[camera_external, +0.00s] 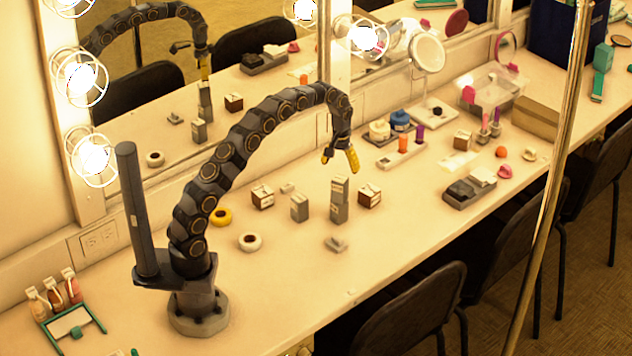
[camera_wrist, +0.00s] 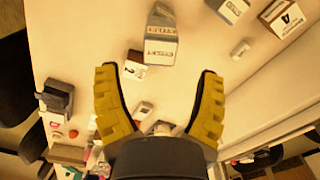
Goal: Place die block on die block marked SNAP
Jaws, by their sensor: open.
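A brown die block with a pale top (camera_external: 369,195) stands right of a tall grey block or stack (camera_external: 339,202). In the wrist view this die block (camera_wrist: 135,65) shows what looks like a 2. A second die block (camera_external: 262,197) stands to the left; in the wrist view it (camera_wrist: 284,17) shows an A. The tall grey piece (camera_wrist: 161,46) and a shorter grey block (camera_external: 299,208) carry lettering too small to read surely. I cannot tell which block is marked SNAP. My gripper (camera_external: 341,158), with yellow fingers, is open and empty above the tall grey piece.
A yellow ring (camera_external: 221,217), a white ring (camera_external: 249,242) and a small grey piece (camera_external: 336,244) lie nearby. Another die block (camera_external: 462,139) stands farther right, near a dark grey tray (camera_external: 470,187). The mirror wall bounds the back. The counter's front middle is mostly clear.

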